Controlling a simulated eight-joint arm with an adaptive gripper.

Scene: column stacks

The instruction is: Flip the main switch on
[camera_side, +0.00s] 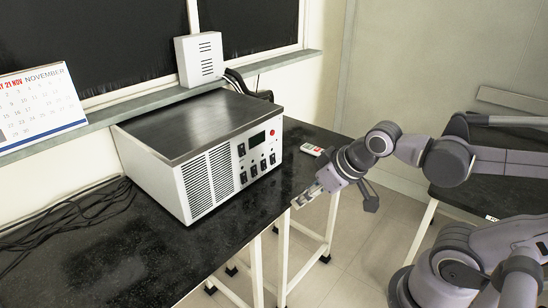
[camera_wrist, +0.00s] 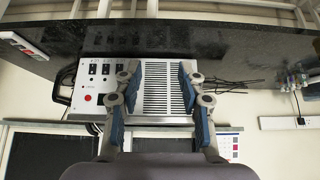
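A white control box (camera_side: 222,160) with a dark top stands on the black table, its front panel facing my arm. The panel carries several black switches (camera_side: 254,171), a small display (camera_side: 257,140) and a red button (camera_side: 272,133). In the wrist view the box appears upside down, with switches (camera_wrist: 106,69) left of my fingers and the grille (camera_wrist: 166,88) between them. Which switch is the main one, and the switch positions, are too small to tell. My gripper (camera_side: 304,194) is at the table's front edge, apart from the panel. In the wrist view its blue-padded fingers (camera_wrist: 160,72) are spread and empty.
A small white and red object (camera_side: 312,150) lies on the table right of the box. Black cables (camera_side: 75,215) lie at the left, and thicker ones (camera_side: 238,82) run behind the box. A calendar (camera_side: 38,105) leans at the back left. The table in front of the panel is clear.

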